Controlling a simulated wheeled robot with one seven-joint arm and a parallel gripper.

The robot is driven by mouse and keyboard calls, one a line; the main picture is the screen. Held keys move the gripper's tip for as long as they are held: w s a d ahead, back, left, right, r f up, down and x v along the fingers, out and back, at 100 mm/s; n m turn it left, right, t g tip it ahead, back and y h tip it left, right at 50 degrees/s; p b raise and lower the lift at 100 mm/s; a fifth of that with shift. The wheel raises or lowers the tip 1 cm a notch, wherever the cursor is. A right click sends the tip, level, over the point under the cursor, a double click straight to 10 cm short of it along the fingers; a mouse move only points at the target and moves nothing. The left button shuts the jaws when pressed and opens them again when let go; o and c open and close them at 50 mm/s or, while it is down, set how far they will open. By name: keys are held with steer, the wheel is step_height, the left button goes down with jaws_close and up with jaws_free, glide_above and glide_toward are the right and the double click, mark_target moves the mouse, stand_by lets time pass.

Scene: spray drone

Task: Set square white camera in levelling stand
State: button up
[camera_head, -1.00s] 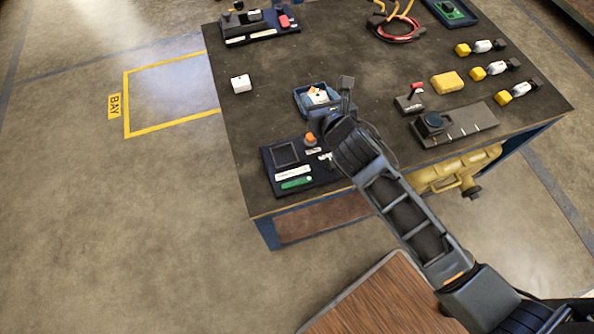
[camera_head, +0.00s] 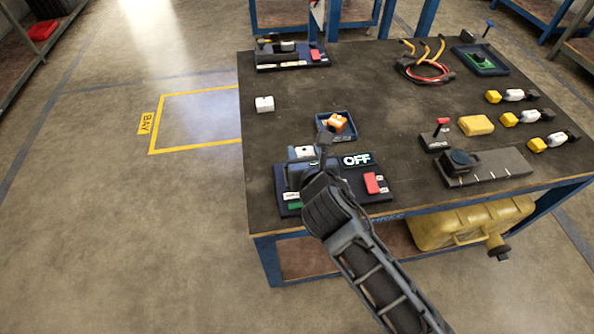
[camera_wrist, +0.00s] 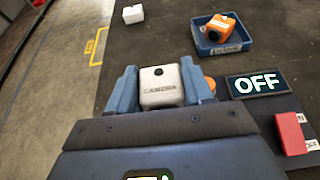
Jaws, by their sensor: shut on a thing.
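The square white camera (camera_wrist: 162,88), a cube marked CAMERA with a dark round spot, is between the two blue fingers of my gripper (camera_wrist: 158,72). My gripper is shut on it. In the head view the camera (camera_head: 302,152) shows at the fingers, above the rear left of a dark board (camera_head: 375,198) at the table's near edge. The board has a green strip and a red block, with a lit OFF sign (camera_head: 357,160) at its back right. My gripper and arm hide much of the board, so I cannot tell whether the camera touches it. I cannot clearly identify the levelling stand.
A blue tray (camera_head: 352,136) holding an orange block (camera_head: 336,122) is behind my gripper. A white block (camera_head: 264,103) stands at the table's left. A red-topped lever (camera_head: 438,133), a yellow block (camera_head: 476,125) and a grey ruled base (camera_head: 510,168) are to the right.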

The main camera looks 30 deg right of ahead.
steer(key=shift+w+a+f, duration=0.5)
steer(key=shift+a+f, duration=0.2)
steer(key=shift+a, duration=0.1)
steer(key=shift+f+b, duration=0.8)
steer(key=shift+f, duration=1.05)
steer(key=shift+f, duration=0.15)
steer(key=shift+f, duration=0.35)
steer(key=o, duration=1)
steer(key=shift+s+f, duration=0.15)
steer(key=shift+o, duration=0.3)
steer(key=shift+r, duration=0.45)
steer(key=v, duration=0.4)
steer(key=p+v, duration=0.1)
steer(key=v, duration=0.7)
steer(key=shift+r, duration=0.25)
